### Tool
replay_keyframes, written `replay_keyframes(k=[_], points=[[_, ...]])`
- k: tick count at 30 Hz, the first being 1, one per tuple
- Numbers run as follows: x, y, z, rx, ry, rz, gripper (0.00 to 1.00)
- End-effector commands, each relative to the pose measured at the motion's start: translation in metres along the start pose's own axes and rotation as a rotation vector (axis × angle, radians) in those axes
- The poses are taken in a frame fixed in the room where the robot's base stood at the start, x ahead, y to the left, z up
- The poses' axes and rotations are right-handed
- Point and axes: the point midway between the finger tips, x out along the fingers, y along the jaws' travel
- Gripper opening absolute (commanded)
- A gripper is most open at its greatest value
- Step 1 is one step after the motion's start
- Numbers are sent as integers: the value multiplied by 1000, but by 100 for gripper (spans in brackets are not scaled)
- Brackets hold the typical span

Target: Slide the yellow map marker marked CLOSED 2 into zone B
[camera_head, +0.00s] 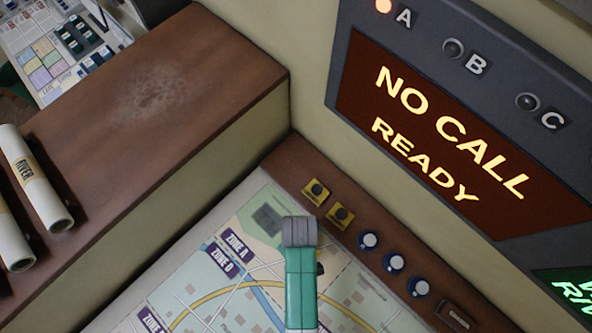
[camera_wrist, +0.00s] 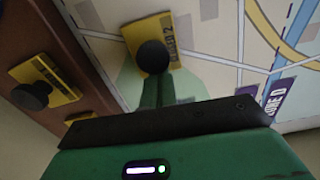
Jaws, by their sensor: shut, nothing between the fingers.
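In the wrist view a yellow marker (camera_wrist: 168,28) with a round black knob lies on the pale map (camera_wrist: 215,35). Its visible lettering ends in "ED 2". My gripper (camera_wrist: 157,88) is shut and empty, its dark fingers close beside the knob; I cannot tell if they touch it. In the head view my green and grey arm (camera_head: 300,275) covers part of the map (camera_head: 193,285) and hides most of this marker. Labels for zone A (camera_head: 237,243) and zone D (camera_head: 224,262) show; no zone B label is readable.
Two other yellow markers (camera_head: 316,192) (camera_head: 340,215) and several blue-and-white knobs (camera_head: 393,262) stand on the brown ledge. A brown raised shelf (camera_head: 200,60) with rolled papers (camera_head: 37,180) is at left. The sign (camera_head: 450,130) reads "NO CALL READY"; lamp A (camera_head: 383,6) glows.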

Motion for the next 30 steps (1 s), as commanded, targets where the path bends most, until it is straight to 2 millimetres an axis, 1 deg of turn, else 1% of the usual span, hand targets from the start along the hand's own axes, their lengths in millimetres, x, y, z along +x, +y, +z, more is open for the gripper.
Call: replay_keyframes(k=[1,4,14,15,21,25,27,30], points=[[-8,-1,13,4,-5,-4,0],[-11,-1,42,6,-5,-5,0],[-8,-2,141,5,-6,-4,0],[-7,-2,154,6,-5,-4,0],[-4,-1,210,3,-5,-3,0],[-3,-1,236,2,-4,-2,0],[-2,0,244,2,-3,-1,0],[-2,-1,250,0,-2,-1,0]])
